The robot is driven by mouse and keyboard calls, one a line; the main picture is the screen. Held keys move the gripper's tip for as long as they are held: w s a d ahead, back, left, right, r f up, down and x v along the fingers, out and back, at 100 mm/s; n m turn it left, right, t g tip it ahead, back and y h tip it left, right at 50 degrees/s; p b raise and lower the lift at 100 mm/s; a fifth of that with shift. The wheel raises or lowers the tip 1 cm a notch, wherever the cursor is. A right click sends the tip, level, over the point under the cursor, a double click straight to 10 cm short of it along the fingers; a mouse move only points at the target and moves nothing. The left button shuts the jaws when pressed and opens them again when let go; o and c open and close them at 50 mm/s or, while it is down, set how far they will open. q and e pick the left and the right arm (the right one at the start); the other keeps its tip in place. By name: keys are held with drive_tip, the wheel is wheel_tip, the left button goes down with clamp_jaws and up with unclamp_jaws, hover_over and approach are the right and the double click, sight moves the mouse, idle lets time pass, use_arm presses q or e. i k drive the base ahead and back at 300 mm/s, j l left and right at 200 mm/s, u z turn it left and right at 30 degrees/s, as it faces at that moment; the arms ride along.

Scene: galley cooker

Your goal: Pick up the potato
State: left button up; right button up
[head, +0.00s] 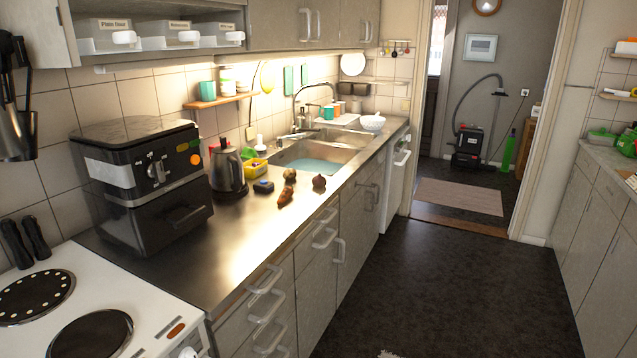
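Three small vegetables lie close together on the steel worktop (235,235), near its front edge and before the sink. One is a longish orange-brown piece (286,195), nearest to me. Behind it is a rounder yellow-brown one (290,175). To the right is a dark reddish-brown round one (319,183). They are small in the picture, and I cannot tell for sure which is the potato. Neither of my grippers shows in the head view.
A black kettle (228,174) and a black oven-like appliance (145,180) stand left of the vegetables. A small dark-blue object (263,187) lies beside them. The sink (315,155) is behind. The dark floor (440,285) along the drawers is clear.

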sight(291, 174)
drive_tip(key=i+l, duration=0.15)
drive_tip(key=i, duration=0.25)
drive_tip(key=i+l, duration=0.15)
drive_tip(key=i, duration=0.25)
drive_tip(key=i+l, duration=0.15)
drive_tip(key=i, duration=0.25)
drive_tip(key=i+l, duration=0.3)
drive_tip(key=i+l+u, duration=0.15)
drive_tip(key=i+l, duration=0.15)
drive_tip(key=l, duration=0.2)
